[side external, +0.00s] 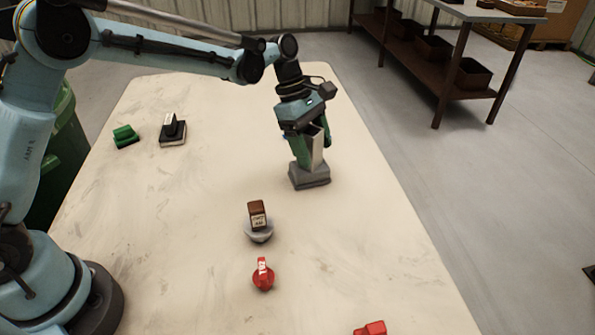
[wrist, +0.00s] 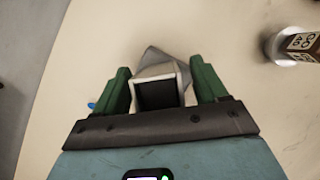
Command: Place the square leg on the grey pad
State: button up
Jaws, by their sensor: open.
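The square leg (side external: 318,152) is a pale, hollow square tube standing on the grey pad (side external: 310,180). It looks close to upright, and its foot is partly hidden by a finger. In the wrist view, the leg's open end (wrist: 160,70) faces the camera, dark inside. A corner of the grey pad (wrist: 157,54) shows beyond it. My gripper (side external: 312,150) has green fingers, one on each side of the leg. It is open, and in the wrist view (wrist: 161,82) small gaps show between the fingers and the leg.
A brown labelled block (side external: 257,213) sits on a grey round piece (side external: 258,236) nearer the camera. Red pieces (side external: 263,275) (side external: 371,328) lie further forward. A green piece (side external: 125,135) and a black piece on a dark base (side external: 173,133) lie at left. The table right of the pad is clear.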

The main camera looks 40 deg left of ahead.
jog(key=v, duration=1.1)
jog(key=s+a+r+m+t+y, duration=0.2)
jog(key=s+a+r+m+t, duration=0.15)
jog(key=s+m, duration=0.55)
jog(key=s+a+f+m+t+y, duration=0.2)
jog(key=s+f+m, duration=0.4)
jog(key=s+m, duration=0.3)
jog(key=s+a+t, duration=0.1)
jog(key=s+a, duration=0.1)
jog(key=shift+a+f+t+y, duration=0.3)
jog(key=shift+a+f+t, duration=0.05)
jog(key=shift+a, duration=0.05)
